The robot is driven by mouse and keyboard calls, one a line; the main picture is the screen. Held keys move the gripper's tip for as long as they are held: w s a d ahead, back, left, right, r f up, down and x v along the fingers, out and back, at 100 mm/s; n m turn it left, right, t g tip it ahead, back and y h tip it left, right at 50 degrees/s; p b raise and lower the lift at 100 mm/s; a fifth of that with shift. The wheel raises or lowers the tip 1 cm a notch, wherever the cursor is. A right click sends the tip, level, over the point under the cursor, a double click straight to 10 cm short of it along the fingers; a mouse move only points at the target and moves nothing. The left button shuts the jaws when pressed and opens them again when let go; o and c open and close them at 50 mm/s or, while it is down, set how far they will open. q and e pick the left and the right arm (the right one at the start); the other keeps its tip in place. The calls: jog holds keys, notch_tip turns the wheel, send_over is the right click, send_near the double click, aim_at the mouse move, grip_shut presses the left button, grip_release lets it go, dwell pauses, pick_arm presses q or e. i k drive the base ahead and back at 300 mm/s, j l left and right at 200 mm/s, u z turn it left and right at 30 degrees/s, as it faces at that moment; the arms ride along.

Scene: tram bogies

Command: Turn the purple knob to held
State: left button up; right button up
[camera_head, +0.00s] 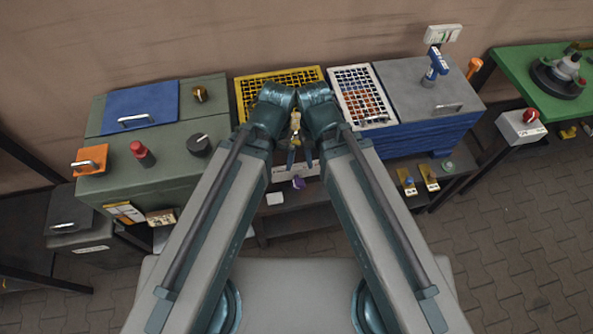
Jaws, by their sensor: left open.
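The purple knob (298,183) is small and sits on the front edge of a pale panel (281,174) below the trays, in the middle of the view. My left gripper (299,160) is open, just above the knob in the picture and between my two forearms. I see no contact between its fingers and the knob. The knob's pointer and any labels on the panel are too small to read. My right arm comes in from the right, and its gripper is hidden behind the wrists.
A yellow grid tray (245,98) and a white grid tray (337,82) lie behind my wrists. A green-grey cabinet (180,165) with a black knob (199,144) and a red knob (142,153) stands left. A blue-sided box (420,135) stands right. A green table (520,70) is at far right.

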aim_at(298, 183)
jog(key=k+l+z, duration=0.15)
jog(key=k+l, duration=0.95)
